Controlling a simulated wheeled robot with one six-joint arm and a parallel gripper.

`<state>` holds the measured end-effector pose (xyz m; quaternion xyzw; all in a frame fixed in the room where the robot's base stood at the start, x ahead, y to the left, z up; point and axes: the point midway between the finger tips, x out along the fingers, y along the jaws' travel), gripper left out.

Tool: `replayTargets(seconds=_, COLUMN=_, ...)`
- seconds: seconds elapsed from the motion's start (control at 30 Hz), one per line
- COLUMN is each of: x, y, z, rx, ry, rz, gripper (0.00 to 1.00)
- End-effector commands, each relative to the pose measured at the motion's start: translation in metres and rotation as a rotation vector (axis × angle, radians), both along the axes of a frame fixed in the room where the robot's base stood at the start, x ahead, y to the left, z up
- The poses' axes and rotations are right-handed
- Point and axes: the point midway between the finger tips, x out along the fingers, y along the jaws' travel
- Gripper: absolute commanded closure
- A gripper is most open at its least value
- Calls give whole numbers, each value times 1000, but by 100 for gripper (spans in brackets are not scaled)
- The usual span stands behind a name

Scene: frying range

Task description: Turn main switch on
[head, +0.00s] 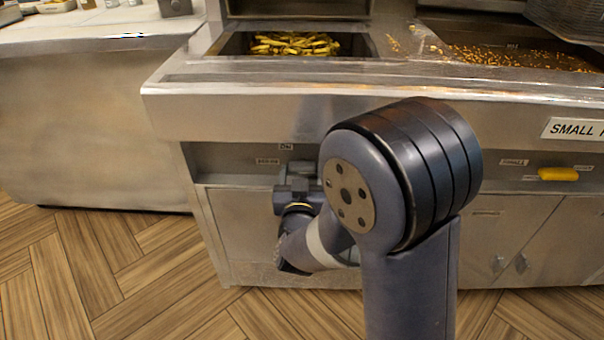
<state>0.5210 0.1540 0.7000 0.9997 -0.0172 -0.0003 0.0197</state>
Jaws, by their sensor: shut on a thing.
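My gripper (301,172) is up against the grey control panel (225,158) on the front of the frying range, left of centre. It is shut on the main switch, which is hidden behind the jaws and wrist. A small label (286,147) that seems to read "ON" shows just above the gripper. Another small label (267,161) to its left is too blurred to read. The angle of the switch cannot be seen.
A yellow switch (558,174) lies flat at right, below a "SMALL" sign (577,129). Fries fill a basin (232,44) on top. A counter (90,110) stands at left. The wooden floor (110,270) in front is clear.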

Motion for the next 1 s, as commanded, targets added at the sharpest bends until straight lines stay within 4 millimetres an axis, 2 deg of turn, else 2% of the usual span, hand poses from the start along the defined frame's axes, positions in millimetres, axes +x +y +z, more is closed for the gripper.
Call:
replayTargets(seconds=0.27, x=0, y=1, z=0, rx=-171, ry=8, rz=2, gripper=59)
replayTargets(seconds=1.0, x=0, y=5, z=-1, rx=-869, ry=32, rz=3, gripper=59)
